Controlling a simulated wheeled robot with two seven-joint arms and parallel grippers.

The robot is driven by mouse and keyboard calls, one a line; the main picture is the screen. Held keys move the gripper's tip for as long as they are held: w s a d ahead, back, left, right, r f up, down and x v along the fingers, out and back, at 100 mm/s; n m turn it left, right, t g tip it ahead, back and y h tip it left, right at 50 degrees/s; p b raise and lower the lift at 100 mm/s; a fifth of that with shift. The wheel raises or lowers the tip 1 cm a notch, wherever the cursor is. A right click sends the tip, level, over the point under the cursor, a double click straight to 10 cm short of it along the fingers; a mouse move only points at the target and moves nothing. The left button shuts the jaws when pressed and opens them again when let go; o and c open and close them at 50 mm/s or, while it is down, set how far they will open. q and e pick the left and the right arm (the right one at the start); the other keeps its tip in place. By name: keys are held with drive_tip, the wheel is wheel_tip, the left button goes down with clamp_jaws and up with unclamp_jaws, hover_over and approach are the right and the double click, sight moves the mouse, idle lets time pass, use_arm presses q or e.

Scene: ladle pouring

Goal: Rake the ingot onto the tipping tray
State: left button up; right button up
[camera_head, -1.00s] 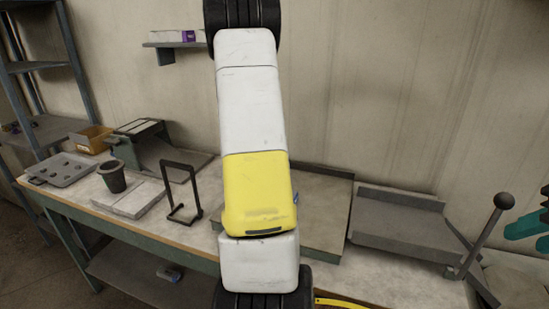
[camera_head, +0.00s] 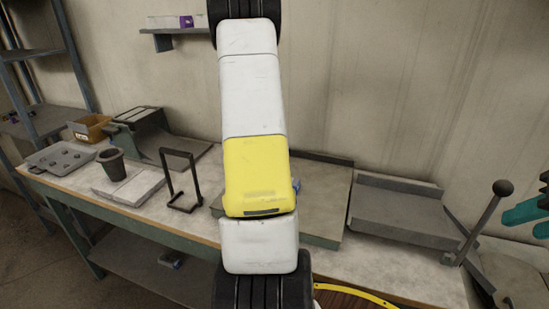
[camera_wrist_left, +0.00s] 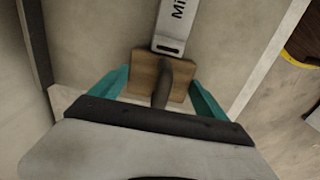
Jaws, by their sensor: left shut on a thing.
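In the left wrist view, my left gripper (camera_wrist_left: 160,92) is shut on the dark handle of a rake with a brown wooden head (camera_wrist_left: 148,74). The head lies against or very near the end of a silver ingot (camera_wrist_left: 175,28) with part of a printed word. The ingot rests on a flat grey surface (camera_wrist_left: 105,30). The grey tipping tray (camera_head: 398,211) stands on the right of the bench in the head view, beside a ball-topped lever (camera_head: 490,205). My left arm hides the rake and ingot there. My right gripper (camera_head: 530,213) shows only partly at the right edge.
A black wire stand (camera_head: 184,182), a dark cup (camera_head: 112,164), a pale slab (camera_head: 128,187), a holed tray (camera_head: 62,158) and a yellow bin (camera_head: 91,128) occupy the bench's left part. A raised lip (camera_head: 320,158) edges the board behind my arm.

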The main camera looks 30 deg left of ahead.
use_arm(q)
drive_tip(key=shift+w+d, duration=1.5)
drive_tip(key=shift+d, duration=4.75)
drive_tip(key=shift+w+d, duration=1.45)
drive_tip(key=shift+d, duration=4.75)
drive_tip(key=shift+w+d, duration=1.5)
drive_tip(key=shift+d, duration=4.75)
drive_tip(key=shift+s+a, duration=0.25)
drive_tip(key=shift+a, duration=0.8)
wheel_tip(320, 180, up, 7)
drive_tip(key=a, duration=0.1)
drive_tip(key=shift+s, duration=0.1)
